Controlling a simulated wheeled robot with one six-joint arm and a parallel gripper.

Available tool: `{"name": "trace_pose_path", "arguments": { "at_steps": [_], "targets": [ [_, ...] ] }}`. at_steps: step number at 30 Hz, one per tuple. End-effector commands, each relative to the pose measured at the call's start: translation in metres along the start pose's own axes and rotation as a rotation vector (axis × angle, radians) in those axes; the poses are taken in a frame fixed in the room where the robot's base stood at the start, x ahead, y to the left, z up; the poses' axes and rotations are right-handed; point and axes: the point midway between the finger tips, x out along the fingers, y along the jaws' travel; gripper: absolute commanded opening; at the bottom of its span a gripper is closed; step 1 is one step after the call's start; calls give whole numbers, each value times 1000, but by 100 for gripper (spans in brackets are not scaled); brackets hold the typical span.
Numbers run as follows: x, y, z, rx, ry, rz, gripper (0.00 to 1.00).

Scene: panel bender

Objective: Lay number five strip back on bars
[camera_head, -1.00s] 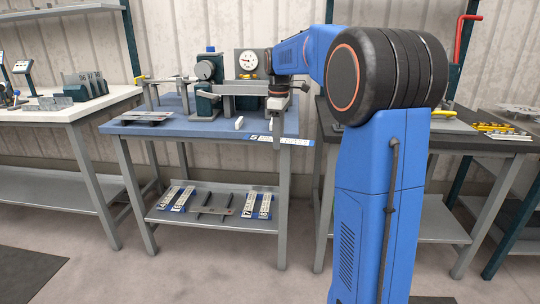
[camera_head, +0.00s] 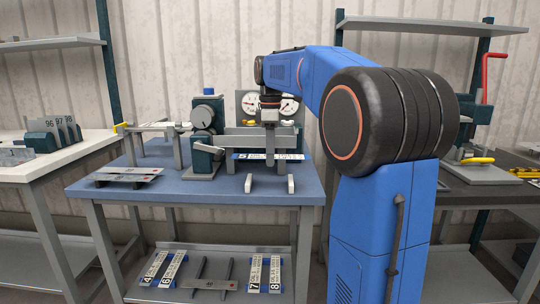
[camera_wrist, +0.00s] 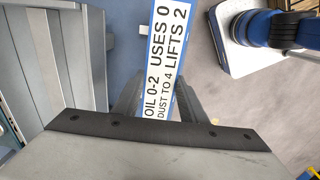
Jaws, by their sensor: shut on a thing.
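The number five strip (camera_head: 240,156), white with a blue edge and dark lettering, is in my gripper (camera_head: 270,153). My gripper is shut on it, and the strip lies level across the picture above the blue bench. In the wrist view the strip (camera_wrist: 170,45) runs between my gripper's fingers (camera_wrist: 157,98); its print reads oil, uses, dust and lifts. The height gap between strip and bars is hard to judge.
A grey plate (camera_head: 126,175) lies at the bench's left. The lower shelf (camera_head: 180,252) holds strips 4, 6, 7, 8 and two dark bars.

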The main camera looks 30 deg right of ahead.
Motion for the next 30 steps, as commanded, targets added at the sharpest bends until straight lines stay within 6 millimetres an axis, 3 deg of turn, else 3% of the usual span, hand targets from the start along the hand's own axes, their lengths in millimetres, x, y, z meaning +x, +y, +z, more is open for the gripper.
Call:
{"name": "trace_pose_path", "arguments": {
  "at_steps": [5,19,30],
  "targets": [
    [7,0,0,0,0,0,15],
    [60,0,0,0,0,-1,15],
    [68,0,0,1,0,1,15]
  ]
}}
